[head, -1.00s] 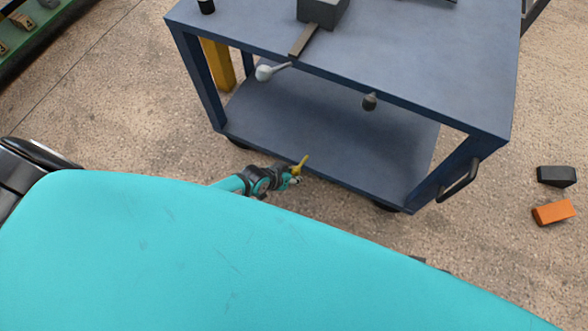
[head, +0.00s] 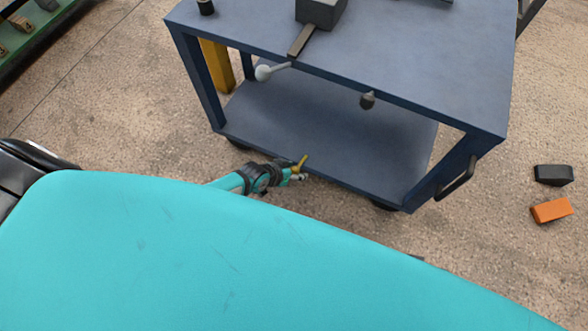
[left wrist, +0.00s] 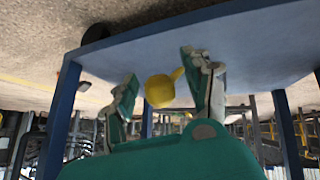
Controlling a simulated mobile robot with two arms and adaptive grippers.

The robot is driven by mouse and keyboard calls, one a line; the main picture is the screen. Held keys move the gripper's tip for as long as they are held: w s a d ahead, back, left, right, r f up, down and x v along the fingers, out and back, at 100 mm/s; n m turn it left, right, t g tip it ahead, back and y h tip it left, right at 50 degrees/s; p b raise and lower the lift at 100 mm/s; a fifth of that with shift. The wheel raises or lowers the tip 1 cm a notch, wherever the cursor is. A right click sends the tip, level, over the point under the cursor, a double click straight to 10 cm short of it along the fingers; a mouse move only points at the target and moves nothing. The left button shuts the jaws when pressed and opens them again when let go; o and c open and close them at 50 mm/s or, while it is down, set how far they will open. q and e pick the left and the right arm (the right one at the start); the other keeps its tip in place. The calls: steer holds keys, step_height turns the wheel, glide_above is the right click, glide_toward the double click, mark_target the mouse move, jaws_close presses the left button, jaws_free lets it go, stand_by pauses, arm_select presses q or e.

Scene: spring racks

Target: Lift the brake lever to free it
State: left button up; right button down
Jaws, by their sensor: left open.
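The yellow brake lever (head: 301,161) sticks up at the near lower edge of the blue cart (head: 340,165). My left gripper (head: 296,177) is beside it, low by the bottom shelf, small and partly hidden in the head view. In the left wrist view, the rounded yellow lever end (left wrist: 160,91) shows between the two spread fingers of my left gripper (left wrist: 160,68). The fingers look apart from the lever, with a gap on the left; I cannot tell whether the right finger touches it. My right gripper is not in view.
A pale ball-ended rod (head: 264,72) and a dark knob (head: 367,100) stick out from the cart's top edge. A dark block (head: 554,175) and an orange block (head: 551,210) lie on the floor at right. A green bench (head: 40,40) stands at far left.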

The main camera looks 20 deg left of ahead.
arm_select(q)
steer(key=shift+s, duration=0.15)
steer(key=shift+s+a+r, duration=0.15)
steer(key=shift+s+r, duration=0.05)
steer(key=v, duration=1.1)
steer(key=shift+r, duration=0.2)
steer(key=shift+w, duration=0.1)
steer(key=shift+c, duration=0.3)
